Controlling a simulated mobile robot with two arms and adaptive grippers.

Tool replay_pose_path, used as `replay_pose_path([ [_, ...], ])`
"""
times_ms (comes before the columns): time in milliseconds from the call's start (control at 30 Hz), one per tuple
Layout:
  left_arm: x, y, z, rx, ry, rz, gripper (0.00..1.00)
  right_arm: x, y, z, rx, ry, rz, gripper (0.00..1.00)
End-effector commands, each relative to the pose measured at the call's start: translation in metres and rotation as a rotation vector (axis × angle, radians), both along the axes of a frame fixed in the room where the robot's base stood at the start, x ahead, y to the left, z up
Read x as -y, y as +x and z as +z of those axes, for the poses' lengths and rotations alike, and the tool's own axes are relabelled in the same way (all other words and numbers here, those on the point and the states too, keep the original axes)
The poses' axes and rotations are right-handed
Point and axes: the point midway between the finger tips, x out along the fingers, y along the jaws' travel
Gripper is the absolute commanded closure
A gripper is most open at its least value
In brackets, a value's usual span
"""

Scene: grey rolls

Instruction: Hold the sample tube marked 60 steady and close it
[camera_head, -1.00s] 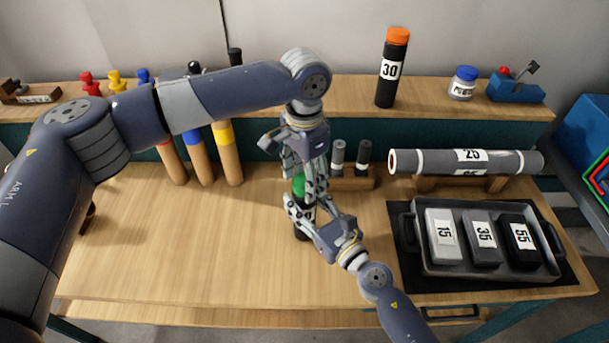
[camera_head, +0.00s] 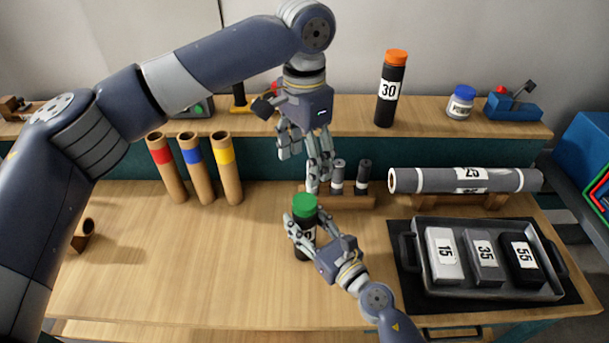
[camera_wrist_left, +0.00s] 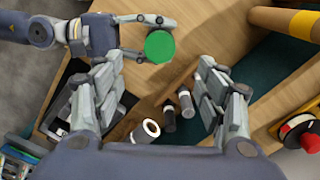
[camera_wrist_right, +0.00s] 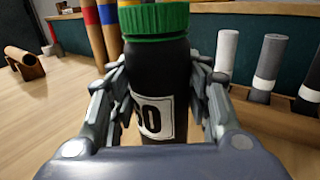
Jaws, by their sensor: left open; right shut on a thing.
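The sample tube (camera_head: 304,243) is black with a white label, and a green cap (camera_head: 305,206) sits on its top. It stands upright on the table near the middle. In the right wrist view the tube (camera_wrist_right: 158,80) shows a label partly hidden, ending in 0, and the green cap (camera_wrist_right: 153,18) is on its mouth. My right gripper (camera_head: 303,238) is shut around the tube's body. My left gripper (camera_head: 312,172) is open and empty, above and behind the cap. The left wrist view shows the green cap (camera_wrist_left: 160,46) beyond my open left fingers, apart from them.
Small grey and black rolls stand in a wooden rack (camera_head: 345,202) just behind the tube. A long grey roll (camera_head: 465,180) lies on supports at right, behind a tray (camera_head: 480,291) of marked blocks. Upright cardboard tubes (camera_head: 197,170) stand at left. The table's left front is clear.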

Motion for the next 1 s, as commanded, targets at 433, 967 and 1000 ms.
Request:
replay_pose_path([
  [433,0.0002,-0.0005,0.0130,-0.001,-0.001,-0.001,0.34,0.0001,-0.0001,-0.0002,0.000,0.000,0.000,1.00],
  [967,0.0000,-0.0004,0.0126,-0.001,-0.001,-0.001,0.34,0.0032,-0.0040,-0.0007,0.000,-0.001,0.000,0.32],
  [1000,0.0000,-0.0004,0.0126,-0.001,0.000,-0.001,0.34,0.0056,-0.0073,-0.0010,-0.001,-0.002,0.000,0.32],
])
